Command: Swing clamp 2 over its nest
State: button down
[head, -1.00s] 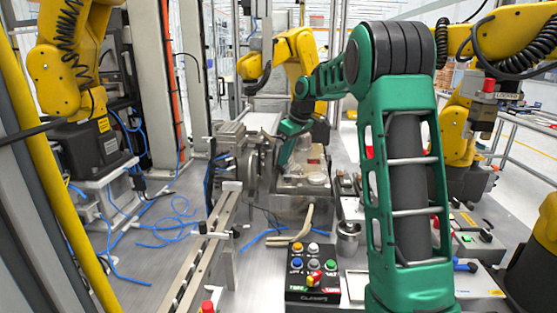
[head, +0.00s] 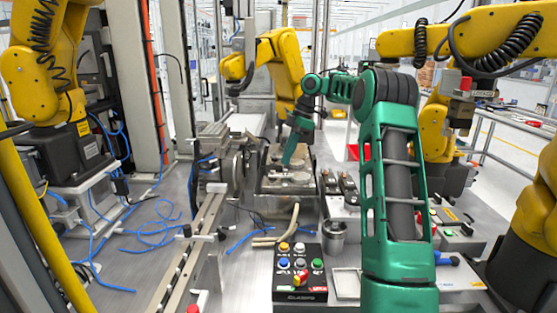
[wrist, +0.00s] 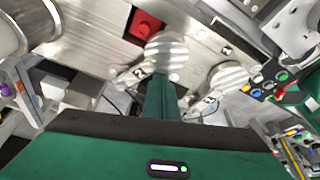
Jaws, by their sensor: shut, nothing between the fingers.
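The metal fixture block (head: 290,188) stands on the bench beyond the button box in the head view. My gripper (head: 286,163) points down over its top, fingers shut and empty. In the wrist view my shut green fingers (wrist: 161,92) reach toward a round ribbed silver disc (wrist: 166,52) and overlap its lower edge; I cannot tell whether they touch it. A second ribbed disc (wrist: 228,77) lies to the right. Small number tags sit on the bright metal plate (wrist: 95,35). A red square (wrist: 146,25) shows in a dark recess.
A button box (head: 300,272) and a metal cup (head: 333,238) stand in front of the fixture. A rail (head: 190,255) runs along its left, with loose blue hoses (head: 155,235) beyond. Yellow arms (head: 275,60) stand behind and on both sides.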

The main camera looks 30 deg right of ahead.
jog(key=shift+w+d+n, duration=0.1)
jog(key=shift+d+n, duration=0.35)
jog(key=shift+n, duration=0.05)
jog(key=shift+w+d, duration=0.25)
jog(key=shift+d, duration=0.3)
jog(key=shift+w+d, duration=0.25)
jog(key=shift+d, duration=0.4)
jog(key=a, duration=0.4)
jog(key=shift+s+r, duration=0.15)
jog(key=shift+s, duration=0.1)
jog(key=v, duration=0.9)
jog(key=shift+w+r, duration=0.4)
jog(key=shift+w, duration=0.3)
